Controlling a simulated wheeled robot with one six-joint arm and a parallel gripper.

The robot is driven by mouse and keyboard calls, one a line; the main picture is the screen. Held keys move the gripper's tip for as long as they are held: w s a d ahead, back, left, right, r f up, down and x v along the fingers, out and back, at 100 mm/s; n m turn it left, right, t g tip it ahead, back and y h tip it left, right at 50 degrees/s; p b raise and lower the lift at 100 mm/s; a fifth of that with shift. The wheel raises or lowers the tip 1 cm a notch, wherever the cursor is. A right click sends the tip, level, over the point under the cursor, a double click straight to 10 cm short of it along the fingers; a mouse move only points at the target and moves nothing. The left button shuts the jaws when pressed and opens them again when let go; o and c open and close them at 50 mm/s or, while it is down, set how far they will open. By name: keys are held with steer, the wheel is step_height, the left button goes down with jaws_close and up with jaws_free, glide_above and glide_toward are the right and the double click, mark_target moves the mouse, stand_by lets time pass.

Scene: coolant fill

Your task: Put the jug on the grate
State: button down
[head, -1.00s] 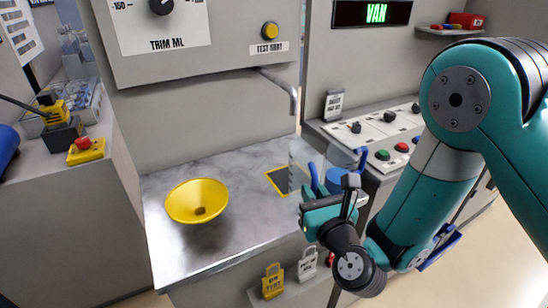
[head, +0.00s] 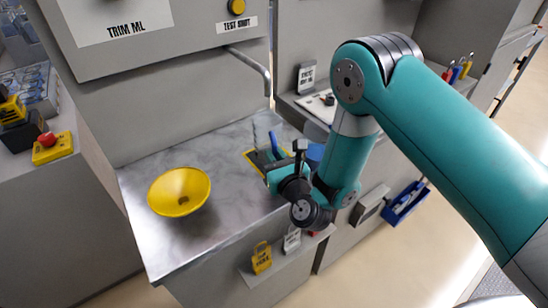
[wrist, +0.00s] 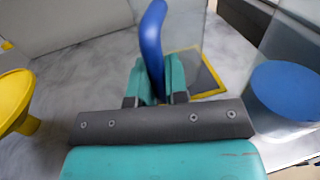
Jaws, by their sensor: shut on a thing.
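The jug is clear with a blue handle (wrist: 153,40). The handle stands upright between the two teal fingers of my gripper (wrist: 155,85), which is shut on it. In the head view the handle (head: 273,143) shows just above my gripper (head: 279,174), and the clear body is barely visible. The grate is a dark square with a yellow border (head: 251,160), set in the counter under the spout. In the wrist view the grate (wrist: 207,76) shows just beyond the handle, partly through the clear body. I cannot tell whether the jug's base touches it.
A yellow funnel (head: 180,191) stands on the marbled counter to the left. A bent metal spout (head: 254,66) hangs above the grate. A clear vessel with blue contents (wrist: 287,92) is close on the right. The counter middle is clear.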

steer(key=shift+f, duration=0.15)
steer(key=c, duration=1.1)
jaws_free()
